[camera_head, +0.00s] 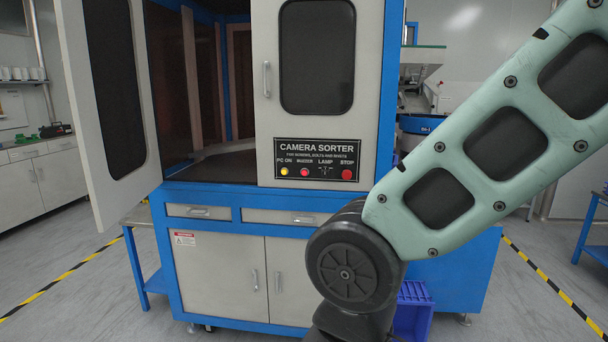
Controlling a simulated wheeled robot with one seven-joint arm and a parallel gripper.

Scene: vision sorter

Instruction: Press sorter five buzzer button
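The camera sorter (230,216) is a blue and grey cabinet in the middle of the view. Its black control panel (316,160) reads "CAMERA SORTER" and sits low on the shut right door. On the panel are a yellow button (284,171) under "PC ON", a red buzzer button (304,172) under a small label that looks like "BUZZER", a lamp switch (325,171) and a red stop button (346,174). No number five is legible on the sorter. My arm crosses the right side, its dark joint below and right of the panel. My gripper is out of view.
The sorter's left upper door (112,95) stands open toward me; its right upper door (262,35) is shut. A blue crate (413,312) is on the floor behind my arm. Yellow-black floor tape (62,278) runs along the left. Floor front left is clear.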

